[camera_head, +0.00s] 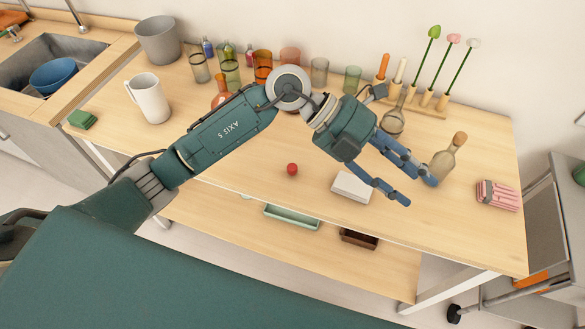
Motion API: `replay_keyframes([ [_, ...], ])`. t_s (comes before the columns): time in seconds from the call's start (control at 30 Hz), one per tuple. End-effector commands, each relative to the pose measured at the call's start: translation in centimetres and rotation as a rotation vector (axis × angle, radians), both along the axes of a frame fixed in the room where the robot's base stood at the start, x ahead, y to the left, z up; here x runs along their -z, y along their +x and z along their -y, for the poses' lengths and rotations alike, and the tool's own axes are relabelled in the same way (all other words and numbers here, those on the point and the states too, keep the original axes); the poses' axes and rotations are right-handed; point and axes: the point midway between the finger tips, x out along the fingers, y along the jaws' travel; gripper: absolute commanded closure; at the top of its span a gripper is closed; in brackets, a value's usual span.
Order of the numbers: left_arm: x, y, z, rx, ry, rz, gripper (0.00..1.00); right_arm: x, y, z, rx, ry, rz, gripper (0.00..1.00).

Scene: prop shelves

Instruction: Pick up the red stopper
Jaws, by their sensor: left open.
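The red stopper (292,169) is a small round red piece on the wooden table, near its front edge and left of a small white box (352,187). My left arm reaches across the table from the left, passing behind the stopper in the picture. My left gripper (416,190) is open, its blue fingers pointing right and down, well to the right of the stopper. One fingertip overlaps a corked glass bottle (443,163) in the picture; I cannot tell whether they touch. Nothing shows between the fingers. My right gripper is out of view.
A white pitcher (149,98) and a grey bin (158,40) stand at the left. Several coloured glasses and a wooden rack (425,105) with flowers line the back. A folded pink cloth (497,195) lies at the right. The table around the stopper is clear.

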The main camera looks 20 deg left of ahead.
Motion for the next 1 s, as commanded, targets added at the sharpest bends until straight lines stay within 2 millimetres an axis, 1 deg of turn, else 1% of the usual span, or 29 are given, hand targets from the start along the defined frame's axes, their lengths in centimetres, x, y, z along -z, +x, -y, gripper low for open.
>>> replay_keyframes([
  [0.03, 2.7, 1.6, -3.1, 0.002, 0.193, 0.024, 0.57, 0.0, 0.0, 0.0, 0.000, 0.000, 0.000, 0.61],
  [0.07, 4.3, 2.4, -5.3, -0.003, 0.307, 0.029, 0.57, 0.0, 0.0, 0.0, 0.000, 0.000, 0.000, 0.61],
  [0.1, 5.7, 3.5, -8.2, -0.018, 0.448, 0.033, 0.57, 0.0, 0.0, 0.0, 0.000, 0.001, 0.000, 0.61],
  [0.13, 6.5, 4.3, -10.5, -0.036, 0.545, 0.032, 0.57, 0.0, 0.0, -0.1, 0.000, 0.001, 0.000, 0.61],
  [0.17, 7.0, 5.0, -12.7, -0.055, 0.636, 0.031, 0.57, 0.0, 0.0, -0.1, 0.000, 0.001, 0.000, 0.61],
  [0.2, 7.3, 5.8, -15.5, -0.085, 0.743, 0.024, 0.57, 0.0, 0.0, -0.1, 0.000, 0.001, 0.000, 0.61],
  [0.3, 7.2, 7.2, -20.9, -0.152, 0.941, 0.008, 0.57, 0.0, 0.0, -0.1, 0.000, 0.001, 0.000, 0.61],
  [0.4, 6.8, 7.6, -23.7, -0.193, 1.043, -0.007, 0.57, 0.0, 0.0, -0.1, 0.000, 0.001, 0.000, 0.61],
  [0.47, 7.1, 7.7, -24.4, -0.203, 1.068, -0.013, 0.57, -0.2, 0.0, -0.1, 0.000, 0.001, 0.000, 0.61],
  [0.53, 7.9, 7.7, -24.6, -0.206, 1.076, -0.016, 0.57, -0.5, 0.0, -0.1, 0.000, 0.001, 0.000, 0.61],
  [0.73, 11.0, 7.6, -24.5, -0.204, 1.073, -0.016, 0.57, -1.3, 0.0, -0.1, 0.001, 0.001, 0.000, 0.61],
  [0.87, 12.1, 7.7, -24.5, -0.202, 1.071, -0.011, 0.57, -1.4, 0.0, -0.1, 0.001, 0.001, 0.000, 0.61],
  [1.0, 13.2, 7.7, -24.4, -0.201, 1.069, -0.017, 0.57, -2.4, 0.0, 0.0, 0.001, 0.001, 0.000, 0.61],
])
